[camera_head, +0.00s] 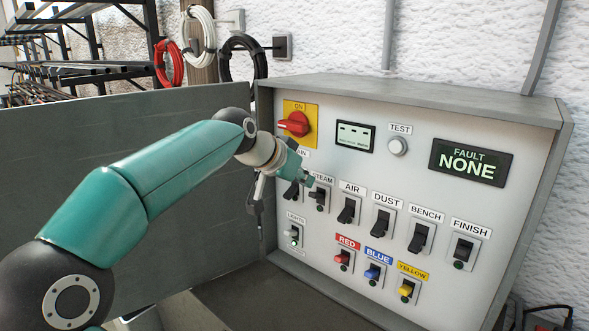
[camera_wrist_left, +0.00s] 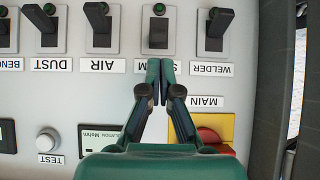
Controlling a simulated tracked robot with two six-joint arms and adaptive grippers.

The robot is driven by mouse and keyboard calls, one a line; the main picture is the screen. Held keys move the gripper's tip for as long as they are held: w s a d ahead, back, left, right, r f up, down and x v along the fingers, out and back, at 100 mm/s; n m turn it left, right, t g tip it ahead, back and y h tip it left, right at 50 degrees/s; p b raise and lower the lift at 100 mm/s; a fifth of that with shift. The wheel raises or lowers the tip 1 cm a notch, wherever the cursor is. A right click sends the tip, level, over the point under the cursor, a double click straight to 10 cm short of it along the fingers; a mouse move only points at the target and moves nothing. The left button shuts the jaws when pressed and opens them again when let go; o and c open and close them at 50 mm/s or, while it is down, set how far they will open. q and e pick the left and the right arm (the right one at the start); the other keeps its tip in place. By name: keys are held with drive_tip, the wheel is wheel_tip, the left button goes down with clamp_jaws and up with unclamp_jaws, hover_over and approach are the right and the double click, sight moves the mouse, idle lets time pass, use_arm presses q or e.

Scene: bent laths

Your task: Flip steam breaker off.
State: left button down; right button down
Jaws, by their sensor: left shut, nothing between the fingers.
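The steam breaker (camera_head: 320,197) is a dark lever switch on the white panel, under a partly covered STEAM label (camera_head: 323,179). It also shows upside down in the wrist view (camera_wrist_left: 158,32), straight beyond my fingertips. My left gripper (camera_head: 308,179) is shut and empty at the STEAM label, just above the breaker. In the wrist view its fingertips (camera_wrist_left: 160,68) overlap the label; contact cannot be told. My right gripper is not in view.
The air breaker (camera_head: 347,210) is close on the right, and the welder breaker (camera_head: 291,192) on the left, partly behind my gripper. A red rotary switch (camera_head: 295,124) sits above. The fault display (camera_head: 467,163) reads NONE. A grey wall panel (camera_head: 190,200) stands left of the box.

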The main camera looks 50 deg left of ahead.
sight(316, 195)
use_arm(q)
drive_tip(key=shift+p+x, duration=0.3)
drive_tip(key=shift+x, duration=1.4)
